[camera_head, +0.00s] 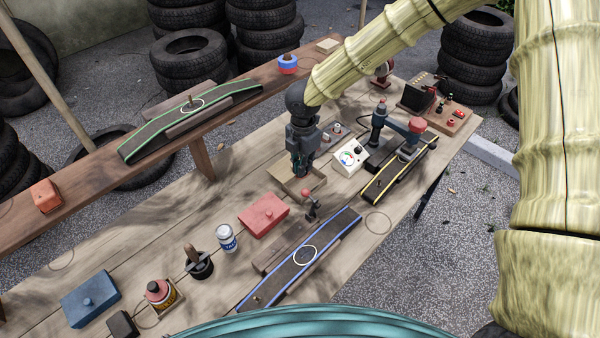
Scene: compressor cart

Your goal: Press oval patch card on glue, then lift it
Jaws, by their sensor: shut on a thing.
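My gripper (303,171) points down over a shallow wooden tray (318,187) near the middle of the bench. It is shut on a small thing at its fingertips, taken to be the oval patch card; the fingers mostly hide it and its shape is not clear. The tray's inside is partly hidden by the gripper, so I cannot tell whether glue lies in it or whether the held thing touches it. A blue-edged dark strip (285,277) with a white oval outline (305,255) lies in front of the tray.
A red box (264,215) and a white can (227,238) stand left of the tray. A white dial box (350,158) and a yellow-edged strip (385,188) under a clamp-like tool (411,132) stand right. A green-edged strip (146,138) lies on the raised plank behind.

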